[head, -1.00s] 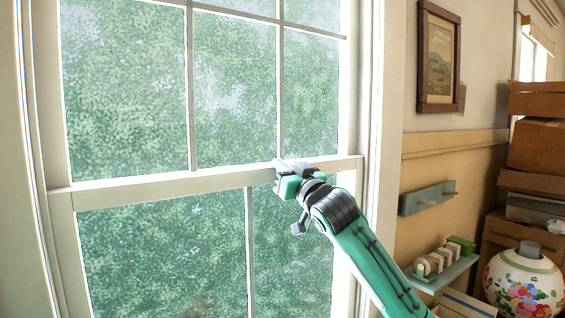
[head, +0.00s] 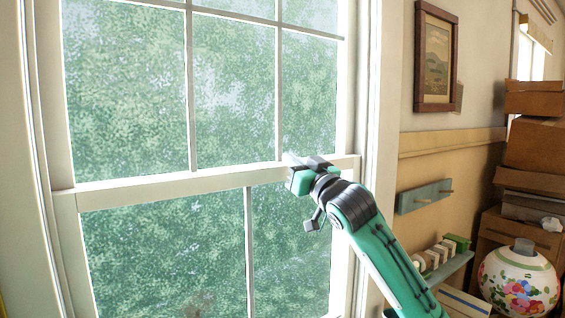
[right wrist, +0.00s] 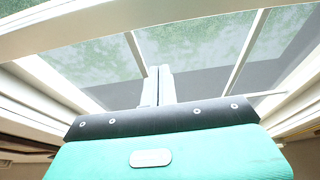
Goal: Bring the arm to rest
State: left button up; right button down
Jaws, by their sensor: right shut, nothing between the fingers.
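My right arm, green and black, comes in from the lower right in the head view. Its gripper (head: 296,163) is raised in front of the window (head: 120,185), close to the horizontal middle rail. In the right wrist view the two pale fingers (right wrist: 158,84) are together with nothing between them, pointing up toward the window panes. I cannot tell whether the fingertips touch the frame. My left gripper is not in view.
A flowered round vase (head: 518,283) stands at the lower right near stacked cardboard boxes (head: 535,145). A small shelf (head: 455,268) with little items and a peg rack (head: 424,196) are on the wall. A framed picture (head: 436,62) hangs above.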

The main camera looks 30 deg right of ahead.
jog(key=s+a+f+g, duration=0.2)
jog(key=a+f+g, duration=0.1)
jog(key=f, duration=1)
jog(key=s+a+f+g+b, duration=0.1)
jog(key=s+a+f+g, duration=0.2)
jog(key=f, duration=1)
jog(key=s+a+f+g, duration=0.2)
jog(key=a+f, duration=0.2)
jog(key=f, duration=0.9)
jog(key=s+a+f+n+g, duration=0.1)
jog(key=s+a+f+g, duration=0.2)
jog(key=s+f, duration=0.6)
jog(key=s+a+f+g, duration=0.35)
jog(key=s+f, duration=0.35)
jog(key=s, duration=0.4)
jog(key=s+a+f+n+g, duration=0.15)
jog(key=s+f+g, duration=0.25)
jog(key=s+f, duration=0.55)
notch_tip(320, 180, down, 29)
jog(key=g, duration=0.1)
jog(key=s+d+f+g, duration=0.1)
jog(key=s+d+f, duration=0.1)
jog(key=s+f, duration=1.8)
jog(key=shift+d+h, duration=0.35)
jog(key=shift+h, duration=0.05)
